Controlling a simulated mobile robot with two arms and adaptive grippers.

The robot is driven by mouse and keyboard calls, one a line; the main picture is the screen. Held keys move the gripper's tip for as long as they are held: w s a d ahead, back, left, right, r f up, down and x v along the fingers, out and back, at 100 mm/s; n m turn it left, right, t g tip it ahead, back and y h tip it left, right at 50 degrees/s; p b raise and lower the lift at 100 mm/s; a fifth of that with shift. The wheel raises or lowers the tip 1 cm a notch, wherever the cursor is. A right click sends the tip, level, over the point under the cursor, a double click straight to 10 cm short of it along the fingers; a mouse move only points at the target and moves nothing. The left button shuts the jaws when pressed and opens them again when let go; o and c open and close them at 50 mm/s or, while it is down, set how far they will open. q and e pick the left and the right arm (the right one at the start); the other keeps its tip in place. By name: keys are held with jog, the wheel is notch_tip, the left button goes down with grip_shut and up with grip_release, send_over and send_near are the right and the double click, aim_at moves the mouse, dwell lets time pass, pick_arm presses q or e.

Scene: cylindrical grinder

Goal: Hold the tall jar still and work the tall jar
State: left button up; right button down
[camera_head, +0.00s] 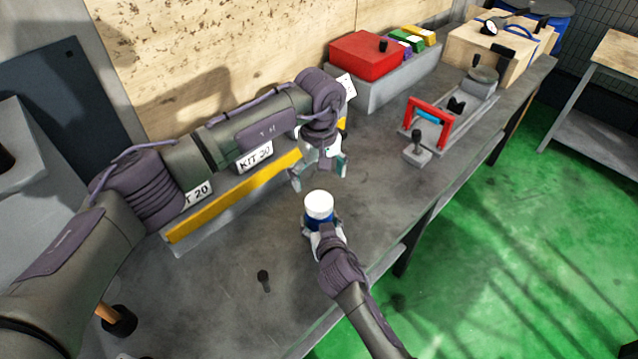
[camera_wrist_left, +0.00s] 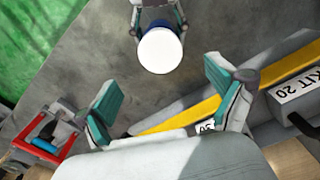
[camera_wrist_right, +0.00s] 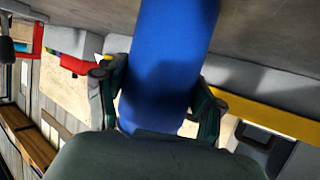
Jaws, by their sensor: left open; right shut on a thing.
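The tall jar (camera_head: 319,208) has a blue body and a white lid and stands near the middle of the workbench. My right gripper (camera_head: 323,232) is shut on its blue body, which fills the middle of the right wrist view (camera_wrist_right: 165,65). My left gripper (camera_head: 318,178) is open and empty, behind and above the jar, with its fingers apart. In the left wrist view the white lid (camera_wrist_left: 160,51) shows beyond the open fingers (camera_wrist_left: 168,95), clear of them. The jar's lower part is hidden by the right gripper in the head view.
A grey rack with a yellow strip (camera_head: 235,195) and KIT 20 labels lies behind the left arm. A red box (camera_head: 368,56) stands at the back. A red-framed fixture (camera_head: 430,122) stands to the right. A dark-headed tool (camera_head: 120,321) lies front left. Bare bench (camera_head: 225,285) lies left of the jar.

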aim_at(319, 201)
pick_arm(q)
jog(key=shift+f, duration=4)
pick_arm(e)
jog(key=shift+f, duration=0.1)
